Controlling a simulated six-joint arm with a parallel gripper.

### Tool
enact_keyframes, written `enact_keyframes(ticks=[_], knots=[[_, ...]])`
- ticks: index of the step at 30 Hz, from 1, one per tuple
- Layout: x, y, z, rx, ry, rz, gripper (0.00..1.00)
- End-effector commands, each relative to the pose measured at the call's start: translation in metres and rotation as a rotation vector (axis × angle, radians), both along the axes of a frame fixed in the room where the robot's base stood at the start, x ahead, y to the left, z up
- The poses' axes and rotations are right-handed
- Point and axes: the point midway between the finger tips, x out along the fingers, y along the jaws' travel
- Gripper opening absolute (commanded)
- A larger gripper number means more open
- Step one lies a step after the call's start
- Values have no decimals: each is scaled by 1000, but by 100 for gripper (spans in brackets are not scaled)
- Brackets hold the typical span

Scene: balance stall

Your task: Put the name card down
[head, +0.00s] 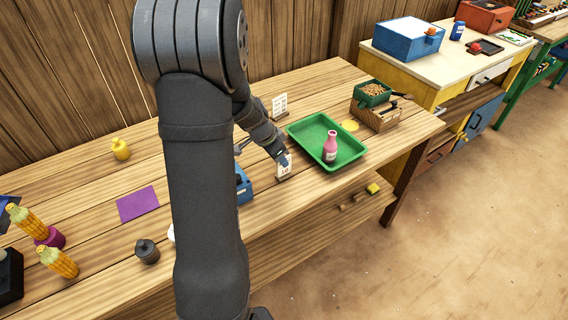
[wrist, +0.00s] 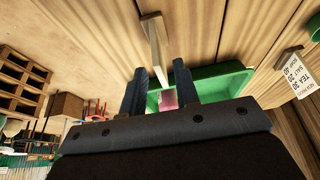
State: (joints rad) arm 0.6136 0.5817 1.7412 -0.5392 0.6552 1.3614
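The name card (head: 285,168) is a small white card with dark marks, standing upright on the wooden table left of the green tray. In the wrist view the name card (wrist: 157,45) shows nearly edge-on, with its foot at the far end. My gripper (head: 282,158) is at the card's top. In the wrist view my gripper (wrist: 160,67) has its fingers apart on either side of the card's near end, with a visible gap at each side. The card's foot appears to rest on the table.
The green tray (head: 301,130) holds a pink bottle (head: 330,147). A price card (head: 279,107) stands behind it; a wooden crate (head: 376,118) is to the right. A blue object (head: 243,187) is close left, partly hidden by my arm. The table's front edge is near.

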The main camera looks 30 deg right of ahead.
Motion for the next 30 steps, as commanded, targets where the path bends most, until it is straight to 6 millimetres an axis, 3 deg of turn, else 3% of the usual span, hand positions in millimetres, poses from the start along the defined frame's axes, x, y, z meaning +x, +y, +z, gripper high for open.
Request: enact_keyframes(ticks=[6,12,25,30], knots=[[0,15,37,-2,-2,1,29],[0,22,53,0,1,0,29],[0,23,55,0,2,-1,29],[-1,19,44,1,3,-1,29]])
